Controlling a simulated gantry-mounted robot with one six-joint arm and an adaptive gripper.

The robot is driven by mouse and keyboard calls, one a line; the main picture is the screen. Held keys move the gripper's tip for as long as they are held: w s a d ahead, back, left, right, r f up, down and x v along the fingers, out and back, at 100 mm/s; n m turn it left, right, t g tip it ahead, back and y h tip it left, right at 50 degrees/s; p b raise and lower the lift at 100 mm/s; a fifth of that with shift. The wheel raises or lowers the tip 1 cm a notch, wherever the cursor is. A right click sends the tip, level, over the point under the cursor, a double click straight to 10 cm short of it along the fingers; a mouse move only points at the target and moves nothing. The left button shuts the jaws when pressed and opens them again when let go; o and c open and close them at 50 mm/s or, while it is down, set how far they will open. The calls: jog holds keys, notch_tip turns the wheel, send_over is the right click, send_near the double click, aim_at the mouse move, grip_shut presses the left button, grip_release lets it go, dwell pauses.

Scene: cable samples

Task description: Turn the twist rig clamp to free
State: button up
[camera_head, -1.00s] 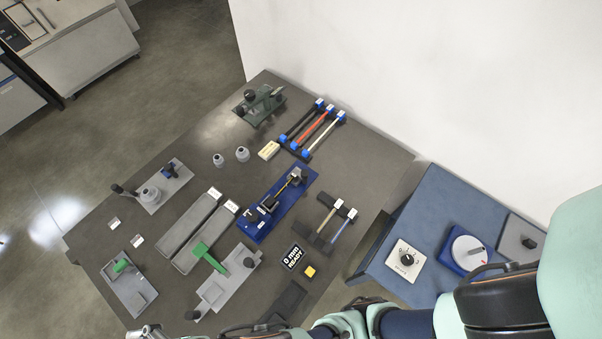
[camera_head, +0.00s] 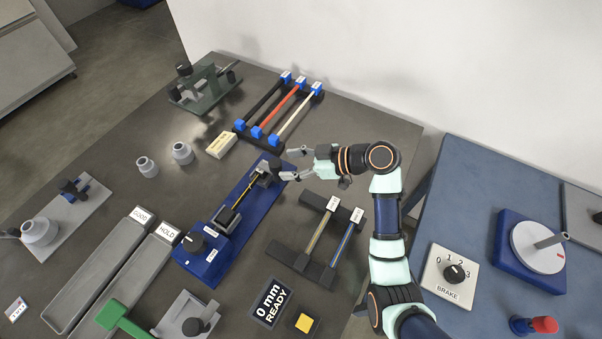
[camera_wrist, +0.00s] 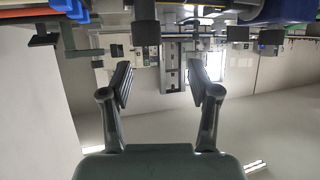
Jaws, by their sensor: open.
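The twist rig (camera_head: 240,215) is a long blue plate lying diagonally mid-table in the head view. A yellow cable sample (camera_head: 239,194) stretches along it between dark fixtures. A round black knob (camera_head: 197,243) sits on the blue block at its near-left end, with small white labels beside it. A dark fixture (camera_head: 265,173) stands at its far-right end. I cannot tell which part is the clamp, nor its setting. My gripper (camera_head: 291,164) is open and empty beside that far-right end, pointing left. In the wrist view my gripper (camera_wrist: 163,82) shows both fingers apart with nothing between.
A rack of cables (camera_head: 280,108) lies behind the rig, and a smaller rack (camera_head: 318,240) to its right. Grey trays (camera_head: 115,275) lie left. A "0 mm READY" display (camera_head: 271,302) and yellow button (camera_head: 304,323) are in front. A brake dial (camera_head: 454,272) sits on the blue side table.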

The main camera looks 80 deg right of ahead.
aim_at(277, 163)
jog(key=w+f, duration=0.1)
jog(key=w+d+f+b, duration=0.1)
jog(key=w, duration=0.1)
jog(key=w+f, duration=0.1)
jog(key=w, duration=0.1)
jog(key=shift+w+d+f+b, duration=0.25)
jog(key=shift+d+f+b, duration=0.1)
jog(key=shift+b, duration=0.05)
grip_shut()
jog(key=shift+h, duration=0.3)
